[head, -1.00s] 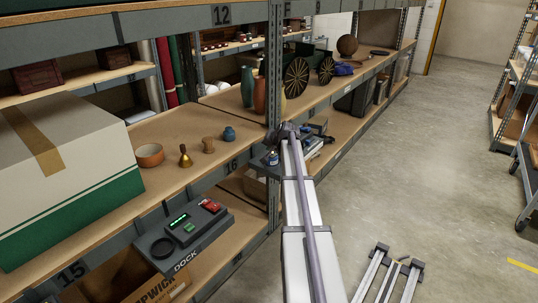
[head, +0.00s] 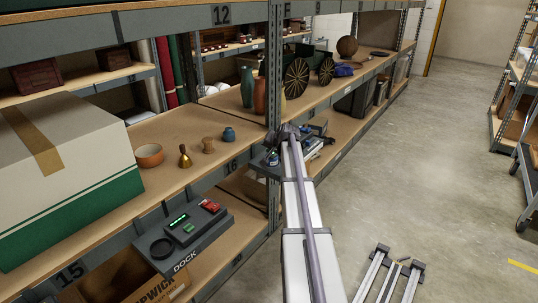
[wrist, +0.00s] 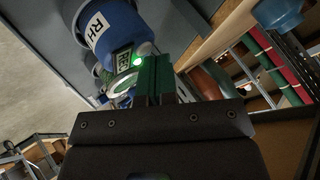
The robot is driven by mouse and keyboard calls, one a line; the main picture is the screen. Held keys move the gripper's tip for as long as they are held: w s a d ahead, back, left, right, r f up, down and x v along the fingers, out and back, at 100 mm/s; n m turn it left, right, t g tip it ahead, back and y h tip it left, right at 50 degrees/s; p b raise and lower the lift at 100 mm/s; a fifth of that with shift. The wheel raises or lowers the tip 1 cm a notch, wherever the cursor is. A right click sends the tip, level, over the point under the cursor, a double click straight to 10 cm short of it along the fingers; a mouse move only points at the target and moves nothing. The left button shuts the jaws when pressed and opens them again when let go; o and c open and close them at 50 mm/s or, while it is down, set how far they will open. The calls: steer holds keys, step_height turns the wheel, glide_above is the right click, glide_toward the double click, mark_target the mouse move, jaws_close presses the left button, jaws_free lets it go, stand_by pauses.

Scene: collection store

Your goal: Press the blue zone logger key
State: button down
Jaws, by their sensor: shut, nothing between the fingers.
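In the wrist view, a blue round logger housing (wrist: 118,22) with a white "RH" label fills the upper left. A second label, "REC", sits below it, beside a lit green light (wrist: 138,60). A pale ring with a blue edge (wrist: 124,86) lies lower down, partly hidden by my fingers. My gripper (wrist: 153,68) is shut and empty, its green-and-dark fingertips close to the label and light. I cannot tell whether they touch a key. In the head view, a small blue patch of the logger (head: 273,158) shows at the far end of my arm, mostly hidden.
A shelf post (head: 273,90) stands beside my arm's end. A grey dock unit (head: 200,238) with a green display and red part sits on the lower left shelf. A brass bell (head: 185,158) and small pots stand above it.

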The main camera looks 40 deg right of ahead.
steer(key=shift+r+p, duration=0.65)
steer(key=shift+r, duration=0.1)
step_height(320, 180, up, 5)
steer(key=p, duration=0.5)
steer(key=shift+r, duration=0.15)
steer(key=shift+f, duration=0.2)
